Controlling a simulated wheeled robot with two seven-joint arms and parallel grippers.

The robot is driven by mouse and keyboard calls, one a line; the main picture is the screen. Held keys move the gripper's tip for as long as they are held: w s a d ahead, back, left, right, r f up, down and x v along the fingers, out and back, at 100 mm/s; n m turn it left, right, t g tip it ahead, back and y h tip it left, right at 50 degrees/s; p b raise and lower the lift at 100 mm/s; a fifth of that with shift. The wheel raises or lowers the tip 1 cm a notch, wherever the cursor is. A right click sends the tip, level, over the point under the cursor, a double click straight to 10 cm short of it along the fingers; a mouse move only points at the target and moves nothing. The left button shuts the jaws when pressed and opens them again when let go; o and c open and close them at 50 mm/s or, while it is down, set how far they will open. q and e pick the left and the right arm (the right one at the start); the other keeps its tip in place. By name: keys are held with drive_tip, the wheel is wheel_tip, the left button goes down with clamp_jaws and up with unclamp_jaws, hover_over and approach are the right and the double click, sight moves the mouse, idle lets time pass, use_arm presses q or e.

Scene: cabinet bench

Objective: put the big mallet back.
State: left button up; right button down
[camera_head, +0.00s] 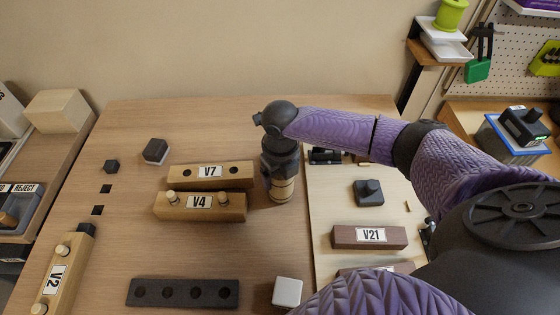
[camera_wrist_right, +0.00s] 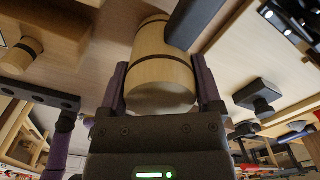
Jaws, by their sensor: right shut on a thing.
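My right gripper (camera_head: 279,172) points down over the middle of the bench and is shut on a pale wooden cylinder with a dark band, which looks like the head of the big mallet (camera_head: 280,191). In the right wrist view the two fingers of the gripper (camera_wrist_right: 163,78) stand on either side of the mallet's wooden head (camera_wrist_right: 162,62). A dark bar beside the head is partly cut off, and I cannot tell if it is the handle. I cannot tell if the mallet touches the bench. My left gripper is not in view.
Wooden blocks V7 (camera_head: 235,170) and V4 (camera_head: 226,212) lie just left of the mallet. A dark block with holes (camera_head: 183,293) and a white cube (camera_head: 287,291) are at the front. A pale board (camera_head: 325,210) on the right bears block V21 (camera_head: 346,236) and a dark knobbed piece (camera_head: 368,191).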

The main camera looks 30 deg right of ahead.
drive_tip(key=shift+f, duration=0.4)
idle(0.3)
unclamp_jaws()
wheel_tip(320, 180, up, 4)
drive_tip(key=p, duration=0.4)
wheel_tip(320, 180, up, 3)
drive_tip(key=p, duration=0.3)
drive_tip(key=shift+r, duration=0.15)
